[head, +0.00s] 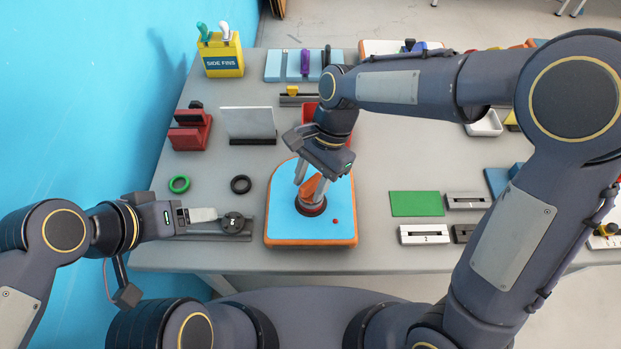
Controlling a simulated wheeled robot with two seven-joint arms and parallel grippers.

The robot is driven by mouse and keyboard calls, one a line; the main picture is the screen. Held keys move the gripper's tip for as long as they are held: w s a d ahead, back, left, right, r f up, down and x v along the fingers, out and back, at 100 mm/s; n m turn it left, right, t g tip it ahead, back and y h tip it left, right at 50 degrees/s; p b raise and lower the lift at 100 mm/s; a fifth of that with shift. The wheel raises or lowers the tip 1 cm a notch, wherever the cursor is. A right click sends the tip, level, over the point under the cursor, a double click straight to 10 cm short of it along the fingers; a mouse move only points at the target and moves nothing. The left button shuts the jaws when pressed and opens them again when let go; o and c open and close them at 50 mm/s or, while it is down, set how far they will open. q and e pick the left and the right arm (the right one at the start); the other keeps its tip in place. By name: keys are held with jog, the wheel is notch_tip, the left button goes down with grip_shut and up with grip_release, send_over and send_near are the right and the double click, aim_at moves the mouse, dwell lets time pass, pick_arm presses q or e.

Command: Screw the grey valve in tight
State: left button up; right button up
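An inflatable board (284,218) with a blue top and orange sides lies at the front middle of the table. A dark reddish-brown round fitting with an orange upright part (309,190) stands on it. My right gripper (311,188) points down over this fitting, its fingers on either side of the orange part; whether they grip it is unclear. A dark grey round knob-like piece (233,222), possibly the grey valve, is at the table's front left. My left gripper (210,214) reaches it from the left, its fingers pointing right; its grip is too small to tell.
A green ring (179,184) and a black ring (241,184) lie left of the board. A green mat (416,204) and slotted blocks (424,235) lie right.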

jog(key=v, duration=0.7)
jog(key=shift+w+d+r, duration=0.1)
jog(key=shift+d+r, duration=0.05)
jog(key=shift+r, duration=0.2)
